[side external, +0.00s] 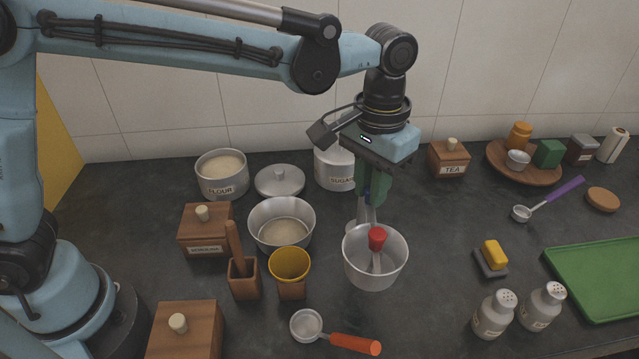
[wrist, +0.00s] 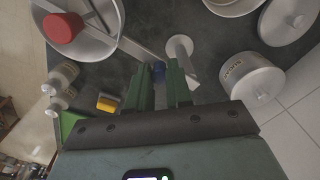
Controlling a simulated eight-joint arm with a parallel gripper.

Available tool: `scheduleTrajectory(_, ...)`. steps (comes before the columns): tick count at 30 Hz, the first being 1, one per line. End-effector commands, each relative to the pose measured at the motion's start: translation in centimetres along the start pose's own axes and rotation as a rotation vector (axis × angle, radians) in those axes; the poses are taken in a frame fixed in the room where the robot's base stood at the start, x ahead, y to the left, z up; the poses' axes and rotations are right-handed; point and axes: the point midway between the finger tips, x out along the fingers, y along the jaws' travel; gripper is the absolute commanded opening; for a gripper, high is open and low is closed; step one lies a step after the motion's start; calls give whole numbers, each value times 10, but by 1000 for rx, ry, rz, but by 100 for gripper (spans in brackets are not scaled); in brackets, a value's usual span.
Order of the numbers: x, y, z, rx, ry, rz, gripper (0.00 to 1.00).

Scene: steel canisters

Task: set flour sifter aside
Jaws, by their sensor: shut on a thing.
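The flour sifter (side external: 360,274) is a round metal cup with a red knob, in the middle of the side view. In the wrist view the sifter (wrist: 105,46) is at the upper left, with a crossbar inside and a flat handle running toward my fingers. My gripper (side external: 372,200) points down behind the cup. In the wrist view my gripper (wrist: 160,80) is shut on the sifter's handle, near a small blue end. Whether the sifter's base touches the counter cannot be told.
A flour-filled bowl (side external: 282,237) and a yellow cup (side external: 290,263) stand to the left. The sugar canister (side external: 334,170) is close behind my gripper. Counter between sifter and butter is clear.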

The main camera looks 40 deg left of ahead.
Motion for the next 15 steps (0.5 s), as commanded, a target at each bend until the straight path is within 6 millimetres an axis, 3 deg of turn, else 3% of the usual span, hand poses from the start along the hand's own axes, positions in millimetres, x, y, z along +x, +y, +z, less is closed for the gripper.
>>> scheduleTrajectory(15,-1,9,-12,-293,1,2,0)
